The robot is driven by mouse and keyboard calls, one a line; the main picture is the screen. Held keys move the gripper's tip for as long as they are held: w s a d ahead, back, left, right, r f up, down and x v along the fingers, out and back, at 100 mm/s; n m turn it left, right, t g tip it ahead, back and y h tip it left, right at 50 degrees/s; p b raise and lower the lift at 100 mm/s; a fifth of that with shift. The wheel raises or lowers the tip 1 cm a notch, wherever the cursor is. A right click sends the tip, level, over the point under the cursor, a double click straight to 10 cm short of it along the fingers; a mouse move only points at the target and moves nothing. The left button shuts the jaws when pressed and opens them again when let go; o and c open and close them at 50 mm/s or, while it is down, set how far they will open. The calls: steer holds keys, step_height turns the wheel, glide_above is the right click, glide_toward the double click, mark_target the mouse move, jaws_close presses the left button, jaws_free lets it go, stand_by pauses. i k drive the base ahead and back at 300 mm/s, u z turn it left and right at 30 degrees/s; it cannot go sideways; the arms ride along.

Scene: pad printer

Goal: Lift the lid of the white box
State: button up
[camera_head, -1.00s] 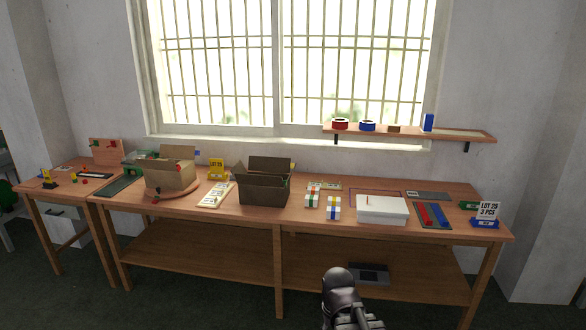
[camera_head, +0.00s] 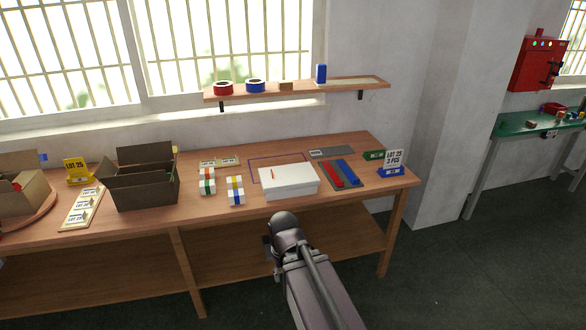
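The white box (camera_head: 289,190) stands on the wooden table, right of the middle, near the front edge. Its lid (camera_head: 287,175) is on and looks shut, with a small orange-red upright piece on its top at the left. My arm reaches up from the bottom of the head view, in front of the table and below the box. Its end is apart from the box. The fingers of my gripper cannot be made out, as the arm links hide them.
An open dark cardboard box (camera_head: 141,180) stands to the left. Two banded white packs (camera_head: 235,191) lie left of the white box. A mat with red and blue bars (camera_head: 341,173) and a "LOT 25 3 PCS" sign (camera_head: 394,160) are to its right. A wall shelf (camera_head: 300,90) hangs behind.

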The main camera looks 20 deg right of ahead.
mark_target(283, 178)
steer(key=z, duration=0.35)
steer(key=i, duration=0.95)
steer(key=z, duration=0.3)
